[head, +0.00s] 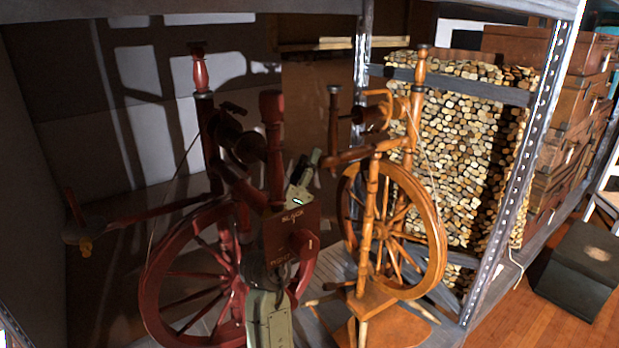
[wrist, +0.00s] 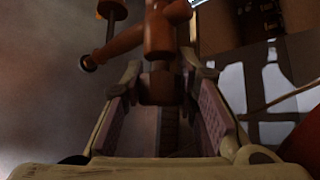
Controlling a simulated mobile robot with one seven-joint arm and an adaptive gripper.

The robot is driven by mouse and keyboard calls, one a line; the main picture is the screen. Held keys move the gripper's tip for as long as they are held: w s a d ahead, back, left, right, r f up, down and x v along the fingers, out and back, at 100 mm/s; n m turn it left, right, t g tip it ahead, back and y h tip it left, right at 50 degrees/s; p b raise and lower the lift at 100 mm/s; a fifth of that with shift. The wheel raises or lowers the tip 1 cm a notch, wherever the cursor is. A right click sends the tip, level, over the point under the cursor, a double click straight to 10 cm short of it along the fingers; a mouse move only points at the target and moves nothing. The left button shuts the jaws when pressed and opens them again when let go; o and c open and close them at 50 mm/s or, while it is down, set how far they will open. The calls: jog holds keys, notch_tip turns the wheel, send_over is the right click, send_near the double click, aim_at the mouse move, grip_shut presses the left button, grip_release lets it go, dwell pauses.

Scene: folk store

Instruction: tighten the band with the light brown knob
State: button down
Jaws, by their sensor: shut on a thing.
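The light brown spinning wheel (head: 437,240) stands upright at the middle right of the head view. Its thin band runs from the top parts down toward the wheel rim; its tension cannot be told. The light brown knob (wrist: 158,88) sits between the two padded fingers of my gripper (wrist: 162,80) in the wrist view, at their far ends. In the head view my gripper (head: 312,160) reaches up to the left end of the light brown frame, where the knob is mostly hidden. My gripper is shut on the knob.
A dark red spinning wheel (head: 160,250) stands close on the left, partly behind my arm. A stack of cut logs (head: 470,150) fills the shelf behind. A metal shelf post (head: 520,170) and wooden boxes (head: 575,120) are on the right. A dark box (head: 580,270) stands on the floor.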

jog(key=c, duration=1.2)
grip_release()
jog(key=shift+c, duration=0.2)
jog(key=v, duration=0.7)
jog(key=shift+s, duration=0.15)
jog(key=shift+a+f, duration=0.1)
